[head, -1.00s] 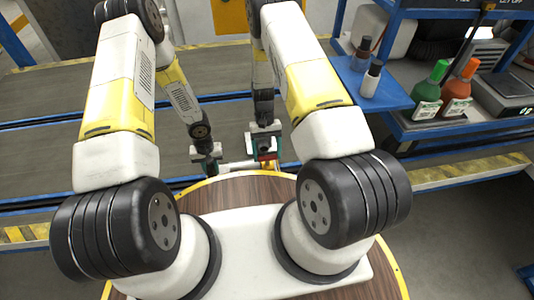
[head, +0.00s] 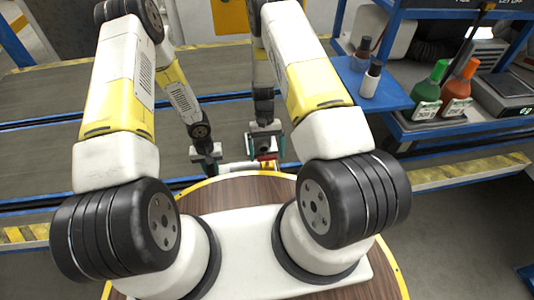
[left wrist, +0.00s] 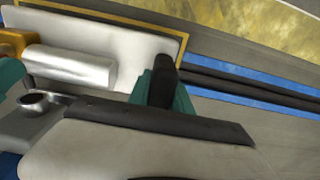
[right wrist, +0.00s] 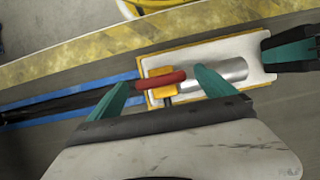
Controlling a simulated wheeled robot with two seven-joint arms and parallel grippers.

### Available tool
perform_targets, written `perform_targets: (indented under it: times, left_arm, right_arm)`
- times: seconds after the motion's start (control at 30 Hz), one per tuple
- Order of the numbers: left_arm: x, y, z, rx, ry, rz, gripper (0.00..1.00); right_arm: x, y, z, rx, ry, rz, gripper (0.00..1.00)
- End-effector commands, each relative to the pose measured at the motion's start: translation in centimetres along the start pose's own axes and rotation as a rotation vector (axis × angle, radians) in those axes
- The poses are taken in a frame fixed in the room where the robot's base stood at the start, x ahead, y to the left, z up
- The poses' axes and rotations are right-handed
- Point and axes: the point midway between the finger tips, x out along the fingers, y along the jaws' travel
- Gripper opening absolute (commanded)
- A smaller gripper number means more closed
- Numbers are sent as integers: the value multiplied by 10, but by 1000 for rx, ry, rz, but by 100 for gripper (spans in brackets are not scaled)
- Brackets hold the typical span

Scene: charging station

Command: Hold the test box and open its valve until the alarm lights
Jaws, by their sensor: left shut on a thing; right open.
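The test box is a pale plate with a yellow edge; in the right wrist view its bare plate (right wrist: 250,50) carries a silver cylinder (right wrist: 228,70) and an orange valve block (right wrist: 161,92). A red valve handle (right wrist: 160,80) lies across the block, between the open teal fingers of my right gripper (right wrist: 160,90). My left gripper (head: 208,158) is shut on the box's opposite end. My right gripper also shows in the head view (head: 266,146). I cannot make out an alarm light.
A round wooden top with a yellow rim (head: 250,188) lies near my base. At right, a blue shelf unit (head: 440,128) holds a green bottle (head: 430,92), an orange bottle (head: 457,92) and small bottles.

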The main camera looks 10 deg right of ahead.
Motion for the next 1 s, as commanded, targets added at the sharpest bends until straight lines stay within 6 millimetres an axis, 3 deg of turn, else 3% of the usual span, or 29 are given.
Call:
perform_targets:
  times: [0.5, 0.9, 0.93, 1.0]
  left_arm:
    - [0, 0, 0, 1, 1, 0, 0]
    - [0, 0, 0, 1, 1, 0, 0]
    - [0, 0, 0, 1, 1, 0, 31]
    - [0, 0, 0, 1, 1, 0, 45]
  right_arm:
    - [-80, 0, 32, 0, 2, -1, 95]
    - [-89, 0, 36, 1, 1, 0, 95]
    - [-89, 0, 36, 1, 1, 0, 95]
    - [-89, 0, 36, 1, 1, 0, 95]
